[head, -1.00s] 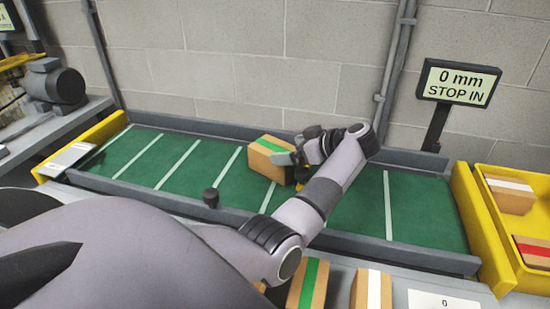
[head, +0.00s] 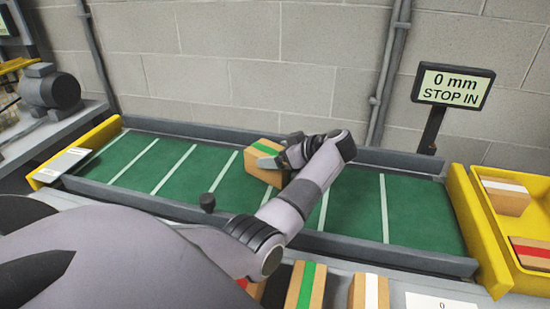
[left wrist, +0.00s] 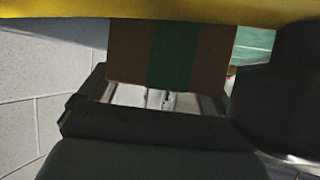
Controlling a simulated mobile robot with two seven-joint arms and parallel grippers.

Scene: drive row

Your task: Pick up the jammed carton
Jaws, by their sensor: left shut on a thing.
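The carton (head: 258,168) is a brown box with a green stripe on top. It is on the green belt (head: 350,205), left of the middle, turned at an angle to the belt's white lines. I cannot tell whether it is lifted at all. My left gripper (head: 272,157) reaches it from the right and is shut on it, covering its right part. In the left wrist view the carton (left wrist: 130,55) fills the upper middle, its green stripe upright, close to the dark gripper parts. My right gripper is not in view.
A sign (head: 452,86) reads "0 mm STOP IN". A yellow bin (head: 478,228) at the right holds cartons with white and red stripes. Green- and white-striped cartons (head: 306,288) stand in front of the belt. Raised rails (head: 365,250) edge the belt.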

